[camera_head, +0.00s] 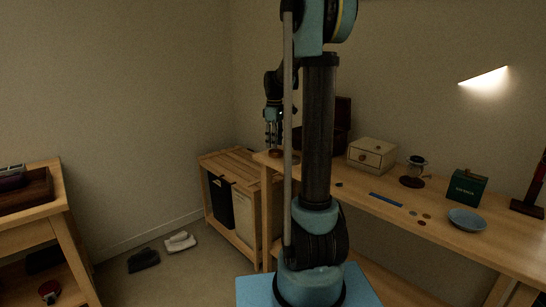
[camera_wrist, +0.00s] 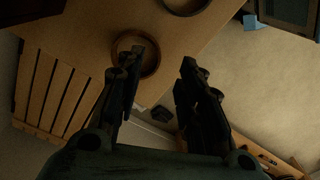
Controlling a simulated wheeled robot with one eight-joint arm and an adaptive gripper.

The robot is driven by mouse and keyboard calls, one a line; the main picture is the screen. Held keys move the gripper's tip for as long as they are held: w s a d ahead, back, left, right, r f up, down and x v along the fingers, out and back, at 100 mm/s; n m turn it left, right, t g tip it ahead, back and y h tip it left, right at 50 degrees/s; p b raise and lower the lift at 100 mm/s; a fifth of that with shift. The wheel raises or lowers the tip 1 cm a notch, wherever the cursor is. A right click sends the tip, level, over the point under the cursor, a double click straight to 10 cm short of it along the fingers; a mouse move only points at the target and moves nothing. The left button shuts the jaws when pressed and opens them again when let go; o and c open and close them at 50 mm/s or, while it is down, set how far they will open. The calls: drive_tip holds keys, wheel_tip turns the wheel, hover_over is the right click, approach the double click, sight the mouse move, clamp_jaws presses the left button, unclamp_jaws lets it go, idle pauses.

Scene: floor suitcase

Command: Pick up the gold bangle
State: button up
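A round, brownish-gold ring (camera_wrist: 154,66) lies on the wooden desktop in the wrist view, close to the desk edge. It looks like the gold bangle, but the dim light leaves this unsure. In the head view a small reddish-brown round thing (camera_head: 276,153) shows at the desk's left end, just under my gripper (camera_head: 272,143). In the wrist view my gripper (camera_wrist: 160,72) is open, with its two dark fingers well apart and nothing between them. The left finger overlaps the ring in the picture and hides part of it. I cannot tell whether they touch.
A second round thing (camera_wrist: 187,12) is cut off at the wrist view's top. On the desk (camera_head: 470,243) stand a drawer box (camera_head: 372,154), a green box (camera_head: 466,187) and a blue dish (camera_head: 467,220). A slatted cabinet (camera_head: 225,163) adjoins the desk's left. Shoes (camera_head: 180,241) lie on the floor.

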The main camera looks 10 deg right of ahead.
sight(273, 158)
drive_tip(key=shift+w+a+f, duration=0.1)
drive_tip(key=shift+w+f, duration=0.1)
drive_tip(key=shift+f, duration=1.1)
drive_tip(key=shift+w+a+f, duration=0.1)
drive_tip(key=shift+w+f, duration=0.05)
drive_tip(key=shift+f, duration=1.1)
clamp_jaws()
